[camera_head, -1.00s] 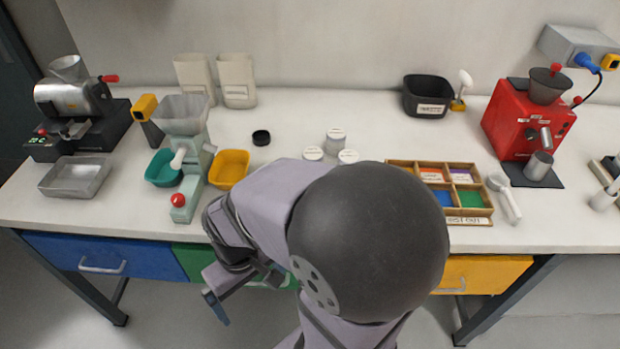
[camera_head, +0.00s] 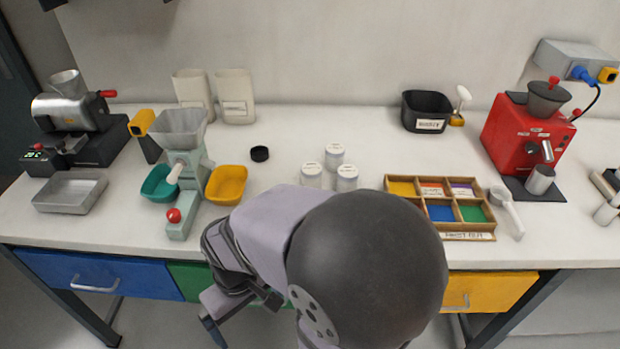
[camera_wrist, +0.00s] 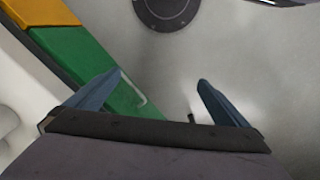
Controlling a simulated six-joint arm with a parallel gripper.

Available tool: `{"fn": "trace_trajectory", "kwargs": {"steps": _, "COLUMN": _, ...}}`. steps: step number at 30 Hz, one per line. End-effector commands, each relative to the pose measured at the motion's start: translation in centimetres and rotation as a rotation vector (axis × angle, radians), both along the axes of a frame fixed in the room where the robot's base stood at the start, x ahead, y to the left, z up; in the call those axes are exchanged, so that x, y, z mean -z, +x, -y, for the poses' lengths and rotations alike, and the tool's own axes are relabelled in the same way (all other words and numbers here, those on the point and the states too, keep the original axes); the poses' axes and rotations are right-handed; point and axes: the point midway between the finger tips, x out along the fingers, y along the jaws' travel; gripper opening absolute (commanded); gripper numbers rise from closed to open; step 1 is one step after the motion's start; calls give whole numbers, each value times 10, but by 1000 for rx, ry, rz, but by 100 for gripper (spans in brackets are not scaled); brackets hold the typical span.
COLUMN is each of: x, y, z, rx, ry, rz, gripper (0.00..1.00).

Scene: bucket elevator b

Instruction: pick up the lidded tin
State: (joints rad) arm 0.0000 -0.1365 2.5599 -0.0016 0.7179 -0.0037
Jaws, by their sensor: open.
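Three white lidded tins stand upright close together on the bench in the head view: a back one (camera_head: 334,156), a left one (camera_head: 312,175) and a right one (camera_head: 346,178). Their labels are too small to read, and I cannot tell which one the task names. My gripper (camera_head: 212,330) is low in front of the bench's front edge, away from the tins and partly hidden by my arm. In the wrist view my gripper (camera_wrist: 155,90) is open and empty, with two blue fingers apart. No tin shows there.
Left of the tins are a black round cap (camera_head: 260,153), a yellow bin (camera_head: 227,184) and a green hand mill (camera_head: 186,210). A divided wooden tray (camera_head: 466,236) is at right. The bench behind the tins is clear. The green drawer (camera_wrist: 85,65) is below the gripper's camera.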

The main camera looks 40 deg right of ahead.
Motion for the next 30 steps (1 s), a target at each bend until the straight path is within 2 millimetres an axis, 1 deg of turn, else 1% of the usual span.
{"fn": "trace_trajectory", "kwargs": {"steps": 13, "x": 0, "y": 0, "z": 0, "rx": 0, "ry": 0, "rz": 0, "gripper": 100}}
{"fn": "trace_trajectory", "kwargs": {"steps": 14, "x": 0, "y": 0, "z": 0, "rx": 0, "ry": 0, "rz": 0, "gripper": 93}}
{"fn": "trace_trajectory", "kwargs": {"steps": 15, "x": 0, "y": 0, "z": 0, "rx": 0, "ry": 0, "rz": 0, "gripper": 83}}
{"fn": "trace_trajectory", "kwargs": {"steps": 17, "x": 0, "y": 0, "z": 0, "rx": 0, "ry": 0, "rz": 0, "gripper": 69}}
{"fn": "trace_trajectory", "kwargs": {"steps": 18, "x": 0, "y": 0, "z": 0, "rx": 0, "ry": 0, "rz": 0, "gripper": 59}}
{"fn": "trace_trajectory", "kwargs": {"steps": 19, "x": 0, "y": 0, "z": 0, "rx": 0, "ry": 0, "rz": 0, "gripper": 53}}
{"fn": "trace_trajectory", "kwargs": {"steps": 27, "x": 0, "y": 0, "z": 0, "rx": 0, "ry": 0, "rz": 0, "gripper": 53}}
{"fn": "trace_trajectory", "kwargs": {"steps": 30, "x": -2, "y": 3, "z": 2, "rx": 23, "ry": 5, "rz": 5, "gripper": 53}}
